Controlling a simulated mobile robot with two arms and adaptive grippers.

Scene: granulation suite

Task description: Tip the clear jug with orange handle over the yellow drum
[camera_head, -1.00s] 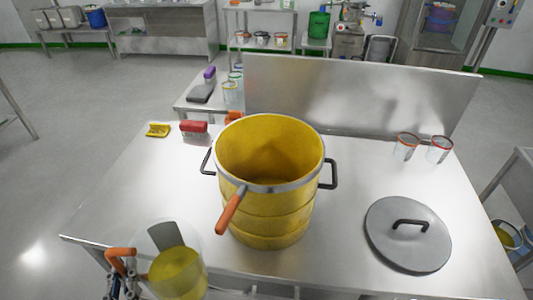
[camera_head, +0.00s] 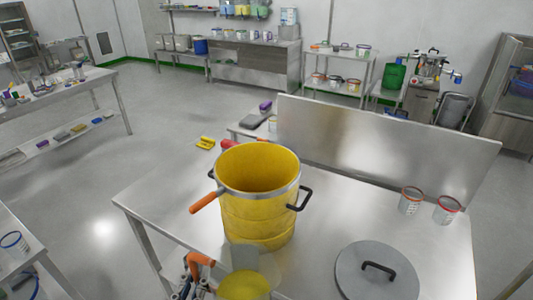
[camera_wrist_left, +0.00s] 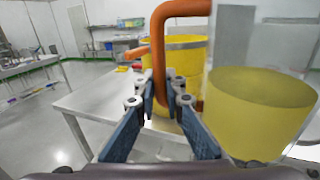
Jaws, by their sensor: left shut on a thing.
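The clear jug (camera_head: 247,262) with yellow contents is low in the head view, in front of the drum's lower part. It looks upright. Its orange handle (camera_head: 199,259) is on the left side. My left gripper (camera_head: 190,281) is shut on that handle. In the left wrist view, the fingers (camera_wrist_left: 160,104) close around the orange handle (camera_wrist_left: 159,50), with the jug (camera_wrist_left: 258,105) at right. The open yellow drum (camera_head: 262,215) stands on the steel table beyond the jug. My right gripper is not in view.
The grey lid (camera_head: 378,275) lies on the table (camera_head: 165,205) right of the drum. Two red-rimmed clear cups (camera_head: 411,201) stand at the right, before a steel back panel (camera_head: 385,140). A yellow tool (camera_head: 206,143) and a red-handled item (camera_head: 229,145) lie behind the drum.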

